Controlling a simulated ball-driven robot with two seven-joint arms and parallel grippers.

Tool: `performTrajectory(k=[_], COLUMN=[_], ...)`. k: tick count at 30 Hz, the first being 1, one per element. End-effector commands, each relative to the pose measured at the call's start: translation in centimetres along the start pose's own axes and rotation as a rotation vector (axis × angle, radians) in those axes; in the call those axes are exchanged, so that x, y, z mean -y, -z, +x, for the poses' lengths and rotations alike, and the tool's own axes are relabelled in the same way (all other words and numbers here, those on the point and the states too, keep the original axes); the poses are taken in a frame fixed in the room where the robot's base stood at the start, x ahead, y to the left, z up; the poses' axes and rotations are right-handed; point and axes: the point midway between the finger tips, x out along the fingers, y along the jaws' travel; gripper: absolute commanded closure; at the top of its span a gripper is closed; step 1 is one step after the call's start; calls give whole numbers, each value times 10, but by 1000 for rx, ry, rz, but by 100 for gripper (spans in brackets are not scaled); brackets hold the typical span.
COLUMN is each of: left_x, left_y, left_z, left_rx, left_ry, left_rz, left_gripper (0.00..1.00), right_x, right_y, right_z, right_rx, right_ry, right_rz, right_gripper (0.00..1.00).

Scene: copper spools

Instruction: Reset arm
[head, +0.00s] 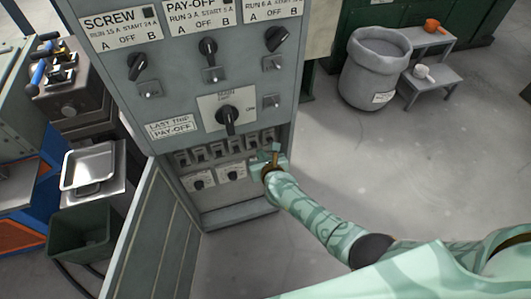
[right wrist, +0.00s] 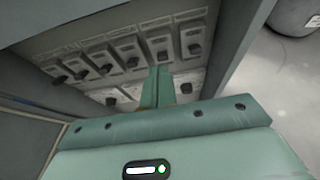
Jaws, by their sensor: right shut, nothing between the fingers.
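My right arm comes in from the lower right in the head view. Its gripper (head: 272,157) is in front of the right end of a row of small breaker switches (head: 213,153) low on a grey control cabinet (head: 185,108). In the right wrist view the two fingers (right wrist: 157,88) are together with nothing between them, and the switches (right wrist: 106,68) lie just beyond. I cannot tell whether the fingertips touch the panel. My left gripper is not in view.
Rotary knobs (head: 228,117) stick out of the cabinet above the switches. An open cabinet door (head: 150,235) stands at the left. A grey bin (head: 375,68) and a step stool (head: 432,75) stand at the back right. The floor (head: 330,155) right of the cabinet is clear.

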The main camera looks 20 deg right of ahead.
Motion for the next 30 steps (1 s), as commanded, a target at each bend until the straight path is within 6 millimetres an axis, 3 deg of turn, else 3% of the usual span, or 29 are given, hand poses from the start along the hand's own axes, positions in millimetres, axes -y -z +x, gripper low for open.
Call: performTrajectory(k=[16, 20, 23, 25, 26, 27, 30], left_x=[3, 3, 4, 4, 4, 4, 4], left_y=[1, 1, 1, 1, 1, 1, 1], left_z=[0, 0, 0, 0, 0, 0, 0], left_rx=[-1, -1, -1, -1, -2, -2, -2], left_ry=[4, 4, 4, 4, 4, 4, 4], left_rz=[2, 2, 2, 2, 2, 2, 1], left_gripper=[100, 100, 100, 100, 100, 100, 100], right_x=[0, -4, -13, -14, -13, -10, 1], right_y=[0, -1, -1, 17, 36, 68, 155], right_z=[0, 0, -1, -4, -8, -18, -53], right_rx=[-1, 6, 59, 85, 84, 77, 62], right_ry=[0, -15, -65, -106, -136, -193, -390], right_rz=[-1, -115, -571, -1023, -1231, -1508, -2086], right_gripper=[100, 100, 100, 100, 100, 100, 100])
